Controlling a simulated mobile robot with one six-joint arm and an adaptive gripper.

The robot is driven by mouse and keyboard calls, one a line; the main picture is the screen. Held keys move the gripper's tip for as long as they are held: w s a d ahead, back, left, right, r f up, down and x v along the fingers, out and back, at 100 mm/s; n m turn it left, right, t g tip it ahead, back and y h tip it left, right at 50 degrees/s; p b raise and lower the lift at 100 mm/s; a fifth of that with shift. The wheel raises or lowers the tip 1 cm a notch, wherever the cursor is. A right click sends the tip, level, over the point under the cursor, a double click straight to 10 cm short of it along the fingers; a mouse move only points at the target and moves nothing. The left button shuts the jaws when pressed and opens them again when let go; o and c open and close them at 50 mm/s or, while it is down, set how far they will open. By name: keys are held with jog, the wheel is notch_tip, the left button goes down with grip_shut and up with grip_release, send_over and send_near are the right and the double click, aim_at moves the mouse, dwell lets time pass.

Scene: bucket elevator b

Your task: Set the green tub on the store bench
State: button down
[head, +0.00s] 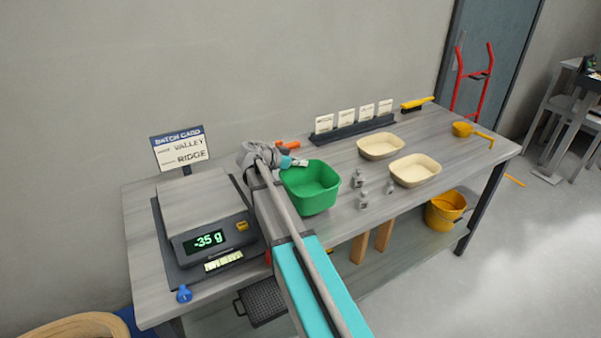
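The green tub (312,188) is upright and empty over the middle of the grey bench (340,210), right of the scale. Whether its base touches the bench top or hangs just above it is hard to tell. My arm reaches in from the bottom of the head view, and my gripper (299,162) is at the tub's back left rim. The fingertips are small and partly hidden, so I cannot tell whether they are closed on the rim. No label in view names a store bench.
A scale (218,240) reading -35 g and a batch card (181,149) stand at left. Small grey weights (363,199), two cream tubs (415,170) (380,146), a card rack (348,127), a yellow scoop (464,129) and a brush (417,104) lie right. A yellow bucket (444,212) is below.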

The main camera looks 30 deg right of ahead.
aim_at(301, 171)
jog(key=shift+w+d+f+b, duration=0.1)
jog(key=shift+w+f+b, duration=0.1)
jog(key=shift+f+b, duration=0.85)
jog(key=shift+w+d+f+b, duration=0.1)
jog(key=shift+w+f+b, duration=0.05)
jog(key=shift+f+b, duration=0.85)
jog(key=shift+f, duration=0.15)
jog(key=c, duration=0.8)
grip_release()
